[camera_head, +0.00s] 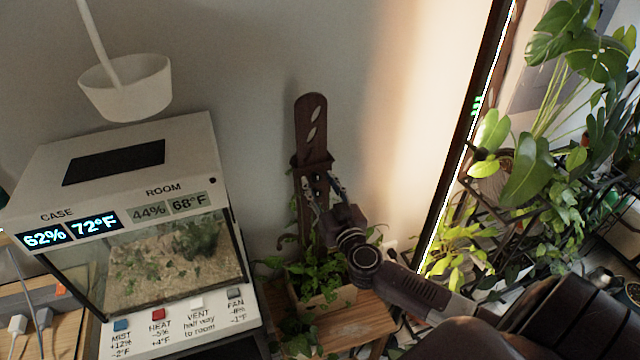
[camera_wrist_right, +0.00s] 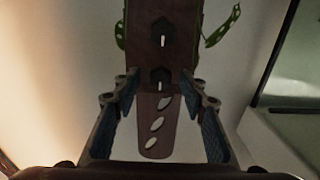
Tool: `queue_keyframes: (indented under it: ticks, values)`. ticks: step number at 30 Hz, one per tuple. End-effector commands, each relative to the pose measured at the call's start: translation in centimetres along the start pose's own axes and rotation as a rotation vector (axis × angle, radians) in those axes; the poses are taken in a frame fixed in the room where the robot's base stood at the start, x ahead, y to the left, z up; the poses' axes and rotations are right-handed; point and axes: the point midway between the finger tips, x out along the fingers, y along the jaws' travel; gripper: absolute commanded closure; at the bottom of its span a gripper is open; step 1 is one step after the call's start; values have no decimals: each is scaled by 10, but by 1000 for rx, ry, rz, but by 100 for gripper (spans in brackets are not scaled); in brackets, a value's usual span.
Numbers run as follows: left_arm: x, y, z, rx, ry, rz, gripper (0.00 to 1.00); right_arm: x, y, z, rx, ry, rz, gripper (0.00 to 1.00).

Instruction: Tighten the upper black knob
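A brown wooden plant support (camera_head: 311,125) with leaf-shaped slots stands upright against the wall, rising from a leafy planter. In the right wrist view the support (camera_wrist_right: 155,130) appears inverted, its slotted top end pointing down. Two black knobs with pale marks sit on it there: the upper black knob (camera_wrist_right: 162,84) near the slotted piece, and the lower knob (camera_wrist_right: 162,33) nearer the leaves. My right gripper (camera_head: 323,182) is in front of the support. Its fingers (camera_wrist_right: 160,82) are open, one on each side of the upper knob, with visible gaps. Contact is not seen. My left gripper is not in view.
A terrarium case (camera_head: 150,260) with displays and buttons stands at left. A white hanging pot (camera_head: 126,88) is above it. The planter (camera_head: 325,300) sits on a wooden stool (camera_head: 350,322). Large plants (camera_head: 530,170) crowd the right, beyond a dark frame.

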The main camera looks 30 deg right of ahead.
Motion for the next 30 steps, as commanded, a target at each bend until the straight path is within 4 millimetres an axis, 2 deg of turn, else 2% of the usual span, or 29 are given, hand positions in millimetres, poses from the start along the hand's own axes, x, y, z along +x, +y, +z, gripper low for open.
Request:
queue_keyframes:
  ticks: [1, 12, 23, 30]
  values:
    - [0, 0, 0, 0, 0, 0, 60, 0, 0, 0, 0, 0, 0, 61]
    - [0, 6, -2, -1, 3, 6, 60, 0, 0, 0, 0, 0, 0, 100]
    - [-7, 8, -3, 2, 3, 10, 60, -1, 0, -1, 54, -2, 0, 100]
    - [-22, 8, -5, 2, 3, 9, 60, -1, -1, -2, 210, -4, 0, 100]
